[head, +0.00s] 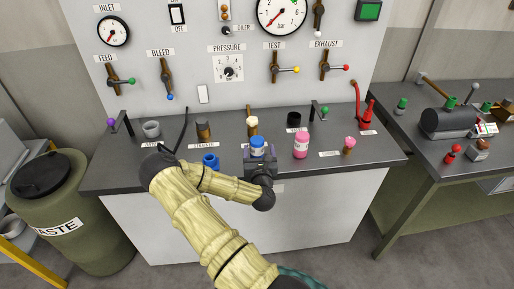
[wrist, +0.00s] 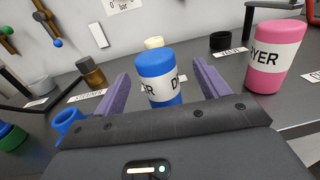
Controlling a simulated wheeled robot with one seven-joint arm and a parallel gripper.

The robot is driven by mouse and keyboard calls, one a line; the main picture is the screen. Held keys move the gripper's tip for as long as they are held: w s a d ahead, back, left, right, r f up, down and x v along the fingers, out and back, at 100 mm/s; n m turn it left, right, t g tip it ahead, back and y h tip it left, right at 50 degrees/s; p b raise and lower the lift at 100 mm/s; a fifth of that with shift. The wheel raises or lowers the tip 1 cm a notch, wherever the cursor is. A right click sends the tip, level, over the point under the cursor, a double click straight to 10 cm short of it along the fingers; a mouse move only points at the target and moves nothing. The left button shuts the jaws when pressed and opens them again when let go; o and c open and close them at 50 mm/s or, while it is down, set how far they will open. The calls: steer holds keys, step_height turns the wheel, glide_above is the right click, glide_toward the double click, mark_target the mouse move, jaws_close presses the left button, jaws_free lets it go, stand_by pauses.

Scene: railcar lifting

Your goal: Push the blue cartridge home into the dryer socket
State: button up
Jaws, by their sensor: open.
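The blue cartridge (head: 257,147) stands upright near the front of the dark bench top, with a white band reading part of "DRYER". In the wrist view the blue cartridge (wrist: 155,70) is between my two purple fingers, with gaps showing at its sides. My gripper (head: 259,160) is open around it; the wrist view shows my gripper (wrist: 160,90) from behind. The cartridge's lower end is hidden behind my gripper's body, so I cannot tell whether it sits in a socket. I cannot make out the dryer socket for certain.
A pink cartridge (head: 301,145) with a similar band stands right of the blue one. A blue cup-like part (head: 210,160) is at left. A black ring (head: 293,119), a brown fitting (head: 203,130) and a cream knob (head: 252,123) stand behind. The gauge panel rises at the back.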

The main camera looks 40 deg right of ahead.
mark_target(257, 139)
steer(key=shift+w+d, duration=0.35)
steer(key=shift+w, duration=0.1)
steer(key=p+x, duration=0.2)
steer(key=x, duration=0.2)
steer(key=shift+w+a, duration=0.15)
steer(key=shift+a, duration=0.05)
steer(key=shift+w+d+f, duration=0.15)
steer(key=shift+w+d, duration=0.15)
steer(key=shift+w, duration=0.2)
steer(key=c, duration=1.2)
steer(key=shift+c, duration=0.2)
